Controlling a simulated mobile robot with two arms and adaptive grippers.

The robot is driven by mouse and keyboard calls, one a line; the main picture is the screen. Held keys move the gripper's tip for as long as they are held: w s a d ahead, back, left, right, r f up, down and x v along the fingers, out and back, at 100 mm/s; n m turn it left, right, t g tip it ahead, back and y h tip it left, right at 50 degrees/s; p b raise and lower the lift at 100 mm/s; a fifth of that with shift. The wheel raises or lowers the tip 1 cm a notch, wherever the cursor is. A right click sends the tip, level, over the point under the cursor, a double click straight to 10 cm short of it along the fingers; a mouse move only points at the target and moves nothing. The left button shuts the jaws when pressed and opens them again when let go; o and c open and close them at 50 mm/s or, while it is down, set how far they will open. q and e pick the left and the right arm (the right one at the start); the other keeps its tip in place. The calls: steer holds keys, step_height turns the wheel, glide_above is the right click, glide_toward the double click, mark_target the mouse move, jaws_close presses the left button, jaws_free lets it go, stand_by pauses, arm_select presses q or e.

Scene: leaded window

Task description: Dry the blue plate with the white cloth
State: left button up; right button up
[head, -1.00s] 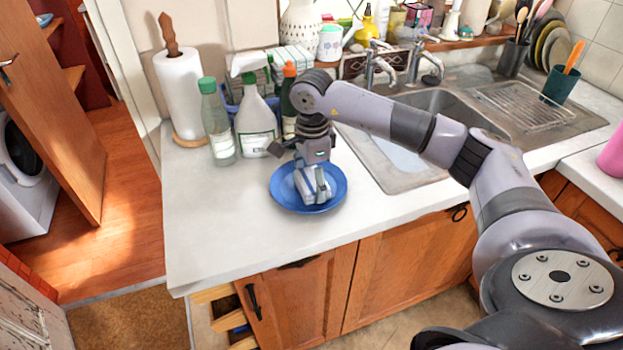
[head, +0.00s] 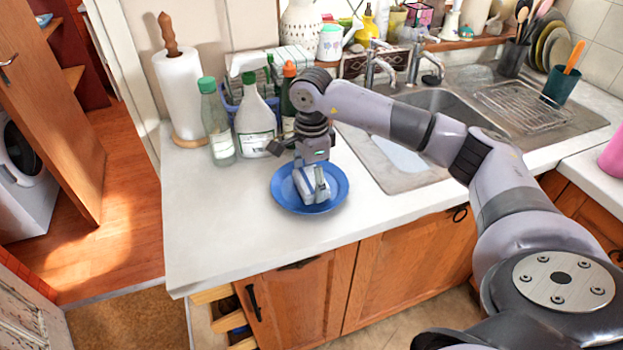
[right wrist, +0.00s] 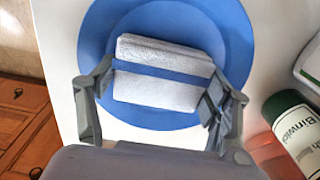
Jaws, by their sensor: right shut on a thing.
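The blue plate (head: 283,194) lies flat on the white counter, left of the sink; it also shows in the right wrist view (right wrist: 239,40). The white cloth (right wrist: 150,92), folded and with a blue stripe, is on the middle of the plate; it also shows in the head view (head: 304,184). My right gripper (head: 312,188) points down over the plate and is shut on the cloth, a finger at each end of it in the right wrist view (right wrist: 158,112). The gripper hides part of the cloth in the head view. My left gripper is not in view.
Behind the plate stand a clear bottle with green cap (head: 217,130), a white spray bottle (head: 255,125) and a paper towel roll (head: 181,92). The sink (head: 400,165) is to the right. The counter left of the plate (head: 215,220) is clear.

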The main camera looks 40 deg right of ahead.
steer(key=shift+w, duration=0.3)
steer(key=shift+r+p, duration=2.7)
steer(key=shift+r, duration=1.5)
